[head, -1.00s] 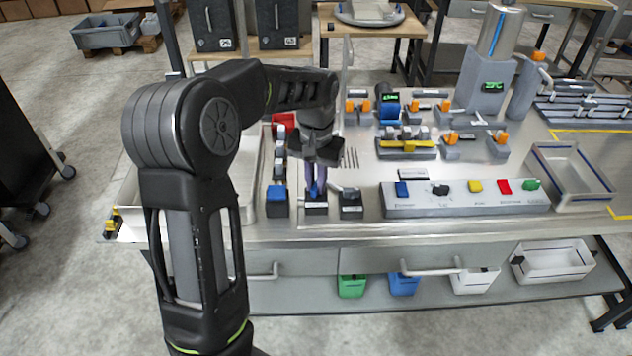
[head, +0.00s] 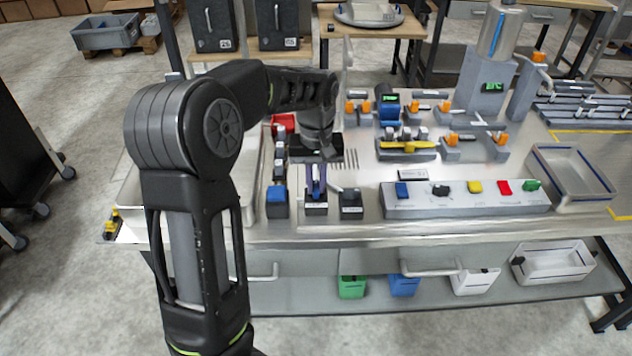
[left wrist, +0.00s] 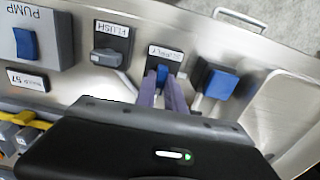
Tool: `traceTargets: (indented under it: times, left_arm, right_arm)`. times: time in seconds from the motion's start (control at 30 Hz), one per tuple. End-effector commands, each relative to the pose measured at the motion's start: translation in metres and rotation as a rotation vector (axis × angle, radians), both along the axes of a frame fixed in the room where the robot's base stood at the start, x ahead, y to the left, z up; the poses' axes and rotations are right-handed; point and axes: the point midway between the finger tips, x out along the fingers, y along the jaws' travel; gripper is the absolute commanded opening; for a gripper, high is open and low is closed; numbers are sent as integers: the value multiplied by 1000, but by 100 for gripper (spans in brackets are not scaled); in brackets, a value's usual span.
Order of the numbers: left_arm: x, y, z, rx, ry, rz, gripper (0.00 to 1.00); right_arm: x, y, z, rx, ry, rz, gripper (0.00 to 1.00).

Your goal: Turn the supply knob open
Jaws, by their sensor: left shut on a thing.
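The supply knob is a small blue handle (left wrist: 162,72) on a dark box labelled SUPPLY (left wrist: 168,53). In the head view this box (head: 316,209) stands near the bench's front edge. My left gripper (head: 316,190) points down over it, and its two purple fingers (left wrist: 162,90) are shut on the blue knob, one on each side. The fingers and the black gripper body hide part of the knob, so its exact angle is hard to tell. My right gripper is not in view.
A long panel with coloured switches (head: 450,209) lies to the right.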

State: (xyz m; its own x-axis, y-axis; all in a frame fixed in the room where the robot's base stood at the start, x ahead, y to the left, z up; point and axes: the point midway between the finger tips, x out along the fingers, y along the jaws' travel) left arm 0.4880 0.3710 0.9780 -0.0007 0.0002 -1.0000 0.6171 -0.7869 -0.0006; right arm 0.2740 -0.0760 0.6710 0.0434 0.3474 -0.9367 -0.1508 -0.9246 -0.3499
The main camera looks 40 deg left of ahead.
Motion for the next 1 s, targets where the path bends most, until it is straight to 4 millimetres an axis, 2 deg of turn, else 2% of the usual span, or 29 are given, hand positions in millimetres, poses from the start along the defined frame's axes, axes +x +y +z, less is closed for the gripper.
traceTargets:
  times: [0.1,0.13,0.4,0.77,1.0]
  left_arm:
    - [1,1,1,1,-3,3,0]
    - [1,1,1,1,-3,3,15]
    - [0,0,0,0,-1,1,35]
    - [1,0,7,0,-2,0,35]
    - [1,0,42,0,-5,0,35]
  right_arm:
    - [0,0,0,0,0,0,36]
    - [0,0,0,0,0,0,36]
    - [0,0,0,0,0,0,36]
    - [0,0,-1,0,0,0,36]
    - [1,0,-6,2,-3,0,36]
